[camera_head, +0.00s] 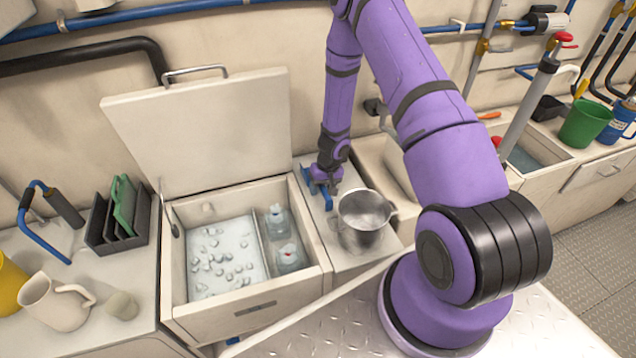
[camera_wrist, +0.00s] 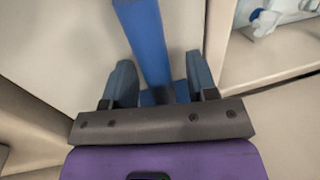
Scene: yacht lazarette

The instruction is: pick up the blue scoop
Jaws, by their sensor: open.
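The blue scoop (camera_head: 327,201) lies on the pale counter strip between the open ice box and the sink, mostly hidden under my gripper (camera_head: 325,182) in the head view. In the wrist view, its long blue handle (camera_wrist: 143,38) runs from the top edge down between the two fingers of my gripper (camera_wrist: 160,85). The fingers are apart, one on each side of the blue part, with a gap visible on the right. The scoop's far end is out of the wrist view, and part of it is hidden by the gripper body.
A metal jug (camera_head: 363,228) stands close to the right of my gripper. The ice box (camera_head: 318,262) has its lid (camera_head: 205,130) raised, with ice and bottles inside. A sink (camera_head: 397,165) lies to the right. A cream pitcher (camera_head: 52,303) and a dark rack (camera_head: 100,225) stand left.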

